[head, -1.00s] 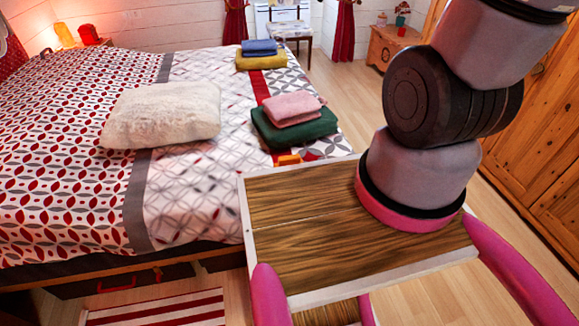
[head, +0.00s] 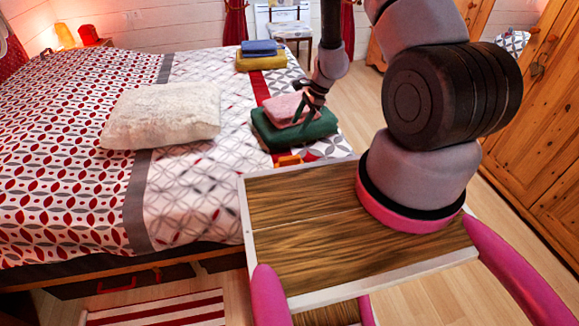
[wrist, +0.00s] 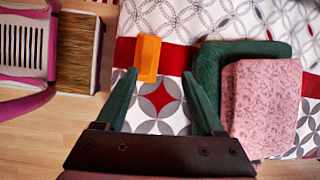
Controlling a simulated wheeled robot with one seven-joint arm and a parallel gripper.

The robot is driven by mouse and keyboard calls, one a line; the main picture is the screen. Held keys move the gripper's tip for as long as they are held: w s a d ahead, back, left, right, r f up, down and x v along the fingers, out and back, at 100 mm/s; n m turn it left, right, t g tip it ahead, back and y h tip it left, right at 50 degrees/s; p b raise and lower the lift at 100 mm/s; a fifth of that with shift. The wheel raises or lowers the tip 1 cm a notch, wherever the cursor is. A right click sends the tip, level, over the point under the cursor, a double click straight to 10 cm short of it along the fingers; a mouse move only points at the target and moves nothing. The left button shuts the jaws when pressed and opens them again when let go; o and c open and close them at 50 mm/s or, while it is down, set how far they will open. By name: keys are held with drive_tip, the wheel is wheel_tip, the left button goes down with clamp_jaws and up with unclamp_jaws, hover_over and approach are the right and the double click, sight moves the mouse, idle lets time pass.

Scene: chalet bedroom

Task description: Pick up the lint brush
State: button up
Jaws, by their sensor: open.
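A small orange block-shaped thing, which looks like the lint brush (head: 289,160), lies on the bed near its edge, beside the green folded towel. In the wrist view the lint brush (wrist: 147,57) lies on the red band of the bedspread, between and just beyond the finger line, nearer the left finger. My gripper (head: 303,112) appears in front of the folded towels in the head view. In the wrist view my gripper (wrist: 159,74) is open, with two green fingers apart and nothing between them. It is above the bed and not touching the brush.
A pink folded towel (head: 290,108) lies on the green one (head: 268,131), close to the right finger in the wrist view. A fluffy white pillow (head: 163,115) lies further left. My wooden deck is near the bed's edge. Blue and yellow folded cloths (head: 262,58) lie further back.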

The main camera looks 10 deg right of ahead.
approach(290, 157)
drive_tip(key=shift+m, duration=0.4)
drive_tip(key=x, duration=0.2)
drive_tip(key=d+x, duration=0.1)
drive_tip(key=x, duration=0.2)
drive_tip(key=shift+w+f, duration=0.1)
drive_tip(key=shift+f, duration=0.25)
drive_tip(key=x, duration=0.2)
drive_tip(key=a+x, duration=0.1)
drive_tip(key=x, duration=0.1)
drive_tip(key=shift+s+a+f, duration=0.15)
drive_tip(key=shift+s, duration=0.1)
drive_tip(key=shift+a+f, duration=0.15)
drive_tip(key=shift+f, duration=0.25)
clamp_jaws()
